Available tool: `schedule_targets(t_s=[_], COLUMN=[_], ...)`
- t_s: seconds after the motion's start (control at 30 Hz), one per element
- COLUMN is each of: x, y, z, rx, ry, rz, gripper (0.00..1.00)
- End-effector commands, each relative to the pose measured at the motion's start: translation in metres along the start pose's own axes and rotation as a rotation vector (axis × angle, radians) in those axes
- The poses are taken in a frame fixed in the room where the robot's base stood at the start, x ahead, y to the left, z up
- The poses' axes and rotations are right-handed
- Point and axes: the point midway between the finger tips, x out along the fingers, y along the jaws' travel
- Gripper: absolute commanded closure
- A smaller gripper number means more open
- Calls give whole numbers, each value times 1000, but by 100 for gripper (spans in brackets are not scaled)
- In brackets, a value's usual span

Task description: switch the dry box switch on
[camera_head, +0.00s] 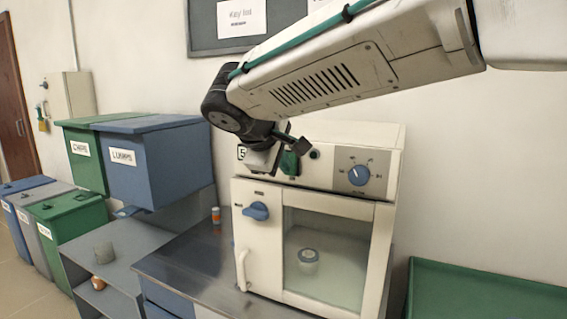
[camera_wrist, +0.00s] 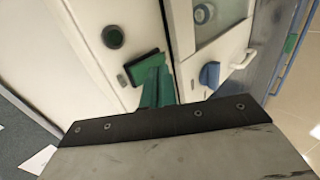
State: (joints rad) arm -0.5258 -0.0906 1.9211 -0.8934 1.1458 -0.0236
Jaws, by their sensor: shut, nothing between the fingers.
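The dry box (camera_head: 262,225) is a cream cabinet with a glass door, standing on a metal bench. In the wrist view the switch (camera_wrist: 141,66) shows as a green rectangle with a dark edge. My gripper (camera_wrist: 155,72) is shut and empty, its green fingers overlapping the switch. Contact cannot be told. In the head view my wrist partly covers the panel, and the switch's position is unclear.
The door carries a blue knob (camera_head: 256,211) and a pale handle (camera_head: 242,270). A small jar (camera_head: 308,257) stands behind the glass. A small orange bottle (camera_head: 215,216) is on the bench. Blue and green bins (camera_head: 150,165) stand left. A green tray (camera_head: 480,290) lies right.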

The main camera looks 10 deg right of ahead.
Motion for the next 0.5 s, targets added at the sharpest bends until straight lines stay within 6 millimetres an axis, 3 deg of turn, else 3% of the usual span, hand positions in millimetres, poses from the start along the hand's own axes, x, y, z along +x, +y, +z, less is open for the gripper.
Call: schedule_targets(t_s=[0.17,0.5], x=[-23,-96], y=[-11,-6], z=[-1,0], rx=[5,6], ry=[-1,-4], rz=[1,0], gripper=[100,100])
